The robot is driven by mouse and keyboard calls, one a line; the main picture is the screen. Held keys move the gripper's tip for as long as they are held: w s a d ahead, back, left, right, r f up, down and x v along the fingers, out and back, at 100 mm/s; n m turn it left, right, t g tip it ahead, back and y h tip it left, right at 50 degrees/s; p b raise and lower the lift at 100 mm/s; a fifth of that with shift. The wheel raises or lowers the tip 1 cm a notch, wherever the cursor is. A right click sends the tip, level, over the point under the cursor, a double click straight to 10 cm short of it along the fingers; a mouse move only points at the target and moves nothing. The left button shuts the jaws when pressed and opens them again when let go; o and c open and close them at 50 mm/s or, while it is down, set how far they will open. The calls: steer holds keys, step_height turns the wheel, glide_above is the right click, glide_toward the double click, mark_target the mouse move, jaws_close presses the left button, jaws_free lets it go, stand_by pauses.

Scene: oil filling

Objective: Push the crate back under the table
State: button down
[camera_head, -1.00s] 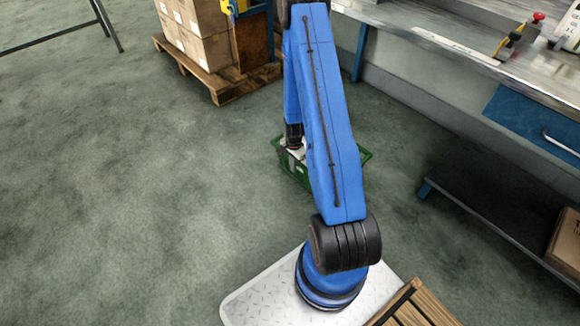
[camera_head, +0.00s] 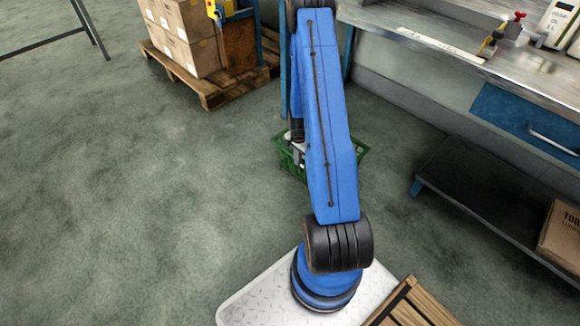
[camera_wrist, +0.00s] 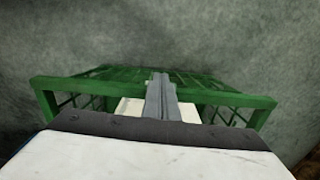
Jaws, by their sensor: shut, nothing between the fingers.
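The green crate (camera_head: 291,165) stands on the floor in the head view, partly hidden behind my blue arm. In the wrist view its near rim (camera_wrist: 225,97) runs across the picture, and a whitish thing shows inside it. My gripper (camera_wrist: 161,80) is shut and empty, its fingers reaching over the crate. I cannot tell whether the fingers touch the crate. In the head view my gripper is mostly hidden by the arm. The steel table (camera_head: 440,45) stands to the right of the crate, with a dark lower shelf.
A pallet (camera_head: 215,90) with stacked cartons (camera_head: 185,35) stands at the back left. A brown carton (camera_head: 562,235) sits on the table's lower shelf (camera_head: 490,185) at the right. A wooden slatted thing (camera_head: 415,305) is at the front. The floor at the left is clear.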

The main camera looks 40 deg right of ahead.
steer(key=w+d, duration=0.3)
steer(key=d, duration=3.5)
steer(key=shift+d, duration=0.25)
